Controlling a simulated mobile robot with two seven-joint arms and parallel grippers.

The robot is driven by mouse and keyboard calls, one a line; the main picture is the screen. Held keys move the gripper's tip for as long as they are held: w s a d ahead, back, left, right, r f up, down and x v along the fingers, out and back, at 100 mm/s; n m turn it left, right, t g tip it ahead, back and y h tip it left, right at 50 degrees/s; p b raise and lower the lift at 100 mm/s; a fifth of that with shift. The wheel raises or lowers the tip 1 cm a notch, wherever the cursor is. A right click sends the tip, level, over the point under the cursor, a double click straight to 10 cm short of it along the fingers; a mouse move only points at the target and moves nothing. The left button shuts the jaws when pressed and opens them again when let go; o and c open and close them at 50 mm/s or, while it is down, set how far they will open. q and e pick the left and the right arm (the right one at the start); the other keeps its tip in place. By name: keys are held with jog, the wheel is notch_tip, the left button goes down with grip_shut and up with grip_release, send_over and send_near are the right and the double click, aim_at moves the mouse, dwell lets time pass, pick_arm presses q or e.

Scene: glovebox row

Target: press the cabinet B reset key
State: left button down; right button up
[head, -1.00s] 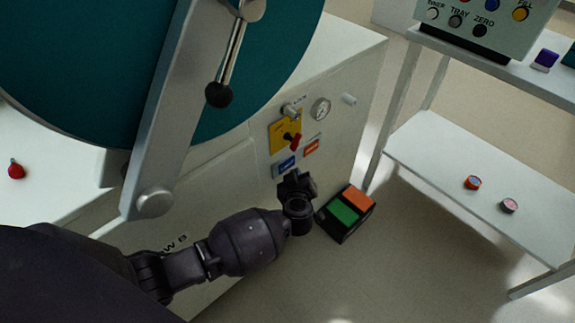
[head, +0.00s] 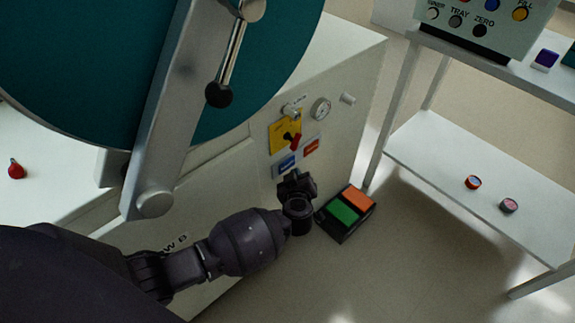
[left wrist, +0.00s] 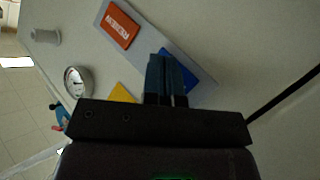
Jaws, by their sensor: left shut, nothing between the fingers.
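The cabinet front (head: 345,140), with part of its lettering ending in "B" showing, carries a small plate with a blue key (head: 287,163) and an orange key (head: 311,146). In the left wrist view the orange key (left wrist: 119,26) has white lettering I cannot read surely. The blue key (left wrist: 178,68) is partly hidden behind my fingers, so its lettering is hidden. My left gripper (head: 292,177) is shut and empty, just below the blue key. In the left wrist view its fingertips (left wrist: 164,62) overlap the blue key's edge; I cannot tell whether they touch. My right gripper is not in view.
Above the keys are a yellow plate (head: 281,137) with a red handle and a round gauge (head: 320,109). A black box with green and orange pads (head: 344,212) lies on the floor by the cabinet. A white shelf (head: 440,150) stands at right.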

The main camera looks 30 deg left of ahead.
pick_arm(q)
jog(key=shift+w+a+r, duration=0.1)
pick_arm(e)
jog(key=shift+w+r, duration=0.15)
pick_arm(q)
jog(key=shift+w+a, duration=0.1)
jog(key=shift+a, duration=0.2)
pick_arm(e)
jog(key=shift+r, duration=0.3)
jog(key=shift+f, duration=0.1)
